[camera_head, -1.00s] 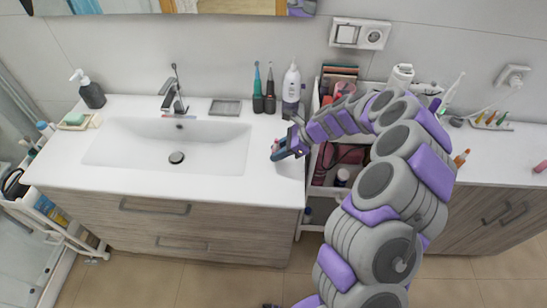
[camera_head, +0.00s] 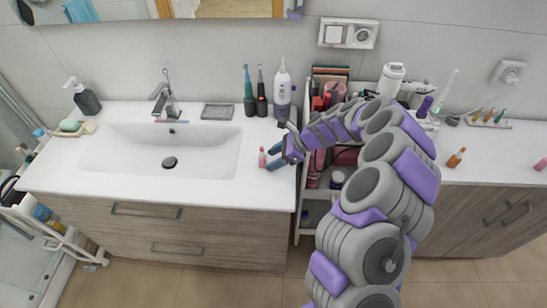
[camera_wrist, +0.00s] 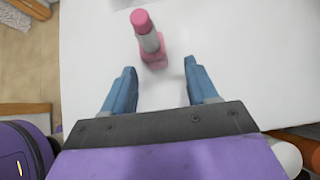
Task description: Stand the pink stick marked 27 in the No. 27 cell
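A small pink stick (camera_head: 262,157) stands upright on the white counter just right of the sink. In the wrist view the pink stick (camera_wrist: 150,40) has a rounded pink top, a silver collar and a pink base; no number can be read. My gripper (camera_head: 271,158) is low over the counter to its right. In the wrist view my gripper (camera_wrist: 159,67) is open, its two blue fingers apart and empty. The stick stands just beyond the fingertips, in line with the gap. I cannot make out a No. 27 cell.
A cart (camera_head: 300,190) holding cosmetics stands right of the sink counter, partly hidden by my arm. Dark-based toothbrushes (camera_head: 249,92) and a white-and-purple bottle (camera_head: 282,90) stand behind. The sink (camera_head: 165,150) lies left.

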